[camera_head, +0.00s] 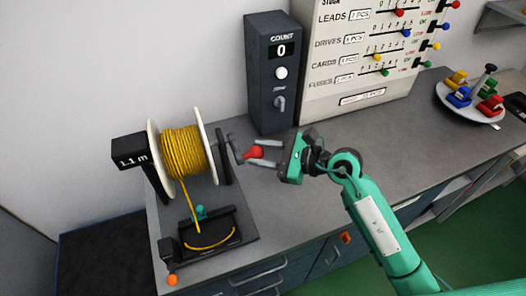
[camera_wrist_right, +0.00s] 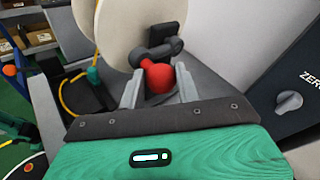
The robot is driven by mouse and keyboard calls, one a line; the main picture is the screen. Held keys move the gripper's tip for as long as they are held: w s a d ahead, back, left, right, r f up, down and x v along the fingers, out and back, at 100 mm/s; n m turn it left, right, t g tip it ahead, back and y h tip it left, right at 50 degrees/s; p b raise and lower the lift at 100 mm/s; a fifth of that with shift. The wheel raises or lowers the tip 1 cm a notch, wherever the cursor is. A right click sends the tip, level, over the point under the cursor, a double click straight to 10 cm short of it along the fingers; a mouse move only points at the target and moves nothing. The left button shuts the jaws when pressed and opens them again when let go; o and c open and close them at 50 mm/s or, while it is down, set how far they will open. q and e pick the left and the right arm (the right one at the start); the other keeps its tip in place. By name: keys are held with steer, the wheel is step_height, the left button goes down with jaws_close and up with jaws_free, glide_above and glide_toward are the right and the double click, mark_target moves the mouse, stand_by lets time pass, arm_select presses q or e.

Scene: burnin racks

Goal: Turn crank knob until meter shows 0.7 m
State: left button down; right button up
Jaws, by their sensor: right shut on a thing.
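The red crank knob (camera_head: 253,153) sits on a dark crank arm (camera_head: 235,148) at the right side of the cable reel. My right gripper (camera_head: 263,152) is shut on the red knob; in the right wrist view the knob (camera_wrist_right: 158,78) lies between the two grey fingers. The reel (camera_head: 205,137) has white flanges and is wound with yellow cable (camera_head: 181,152). The meter (camera_head: 131,160) at the left of the reel reads 1.1 m. Yellow cable runs down from the reel to a black tray (camera_head: 222,240) in front. My left gripper is not in view.
A dark box labelled COUNT (camera_head: 272,75) shows 0 and stands behind the crank. A stock board with coloured sliders (camera_head: 330,100) stands at the back. A round tray (camera_head: 445,95) with coloured pieces sits at the far right. The grey bench (camera_head: 400,130) is clear between.

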steer(key=shift+w+f+b, duration=0.15)
steer(key=shift+f+b, duration=0.25)
steer(key=shift+f, duration=0.35)
steer(key=shift+w+a+f+b, duration=0.1)
steer(key=shift+w+f+b, duration=0.15)
steer(key=shift+f+b, duration=0.3)
steer(key=shift+w+a+f+b, duration=0.1)
steer(key=shift+w+f+b, duration=0.1)
steer(key=shift+f+b, duration=0.3)
steer(key=shift+w+f, duration=0.1)
steer(key=shift+w, duration=0.05)
steer(key=shift+f, duration=0.1)
steer(key=shift+w+a+f+b, duration=0.2)
steer(key=shift+w+f+b, duration=0.15)
steer(key=shift+w+b, duration=0.2)
steer(key=shift+w+a+f+b, duration=0.15)
steer(key=shift+w+f+b, duration=0.2)
steer(key=shift+w+b, duration=0.15)
